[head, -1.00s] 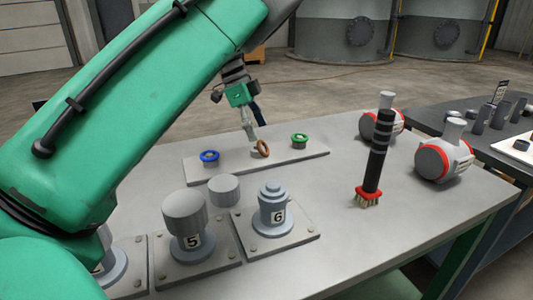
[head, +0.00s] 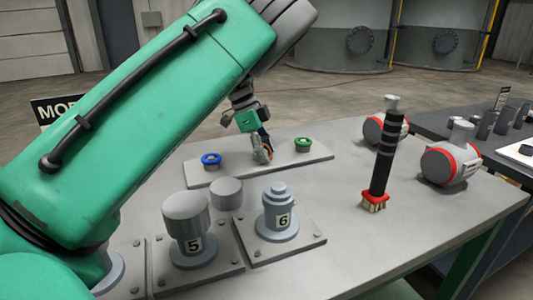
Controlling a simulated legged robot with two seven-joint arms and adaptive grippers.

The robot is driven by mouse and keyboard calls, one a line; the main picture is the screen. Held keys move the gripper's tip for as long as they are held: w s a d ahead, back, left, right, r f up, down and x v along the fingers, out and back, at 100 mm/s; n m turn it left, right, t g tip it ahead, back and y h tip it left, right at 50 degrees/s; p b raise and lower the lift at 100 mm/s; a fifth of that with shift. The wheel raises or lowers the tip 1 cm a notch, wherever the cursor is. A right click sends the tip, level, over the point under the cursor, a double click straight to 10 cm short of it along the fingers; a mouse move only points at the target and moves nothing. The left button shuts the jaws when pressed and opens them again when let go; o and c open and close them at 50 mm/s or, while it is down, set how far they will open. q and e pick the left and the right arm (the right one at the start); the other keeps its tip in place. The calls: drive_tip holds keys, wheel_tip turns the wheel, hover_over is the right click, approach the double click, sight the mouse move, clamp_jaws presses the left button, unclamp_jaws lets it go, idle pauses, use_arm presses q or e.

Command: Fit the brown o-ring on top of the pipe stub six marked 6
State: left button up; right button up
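The brown o-ring (head: 265,142) shows at my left gripper (head: 262,156), low over the middle of the light grey plate. It looks tilted on edge and is partly hidden by the fingers. The fingers are at the ring, but the view is too small to tell whether they are shut on it. Pipe stub six (head: 278,208) stands upright on a square base plate at the front, marked 6, with a narrower stepped top and no ring visible on it. My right gripper is not in view.
A blue ring (head: 211,159) and a green ring (head: 302,144) sit on the grey plate (head: 200,179). A capped stub marked 5 (head: 186,213) and a grey cylinder (head: 226,193) stand left of stub six. A black-handled brush (head: 385,160) stands upright to the right, near red-and-grey fittings (head: 449,160).

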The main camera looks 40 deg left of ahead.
use_arm(q)
drive_tip(key=shift+r, duration=0.1)
drive_tip(key=shift+c, duration=0.4)
wheel_tip(320, 180, up, 28)
drive_tip(key=p, duration=0.7)
drive_tip(key=shift+p, duration=0.3)
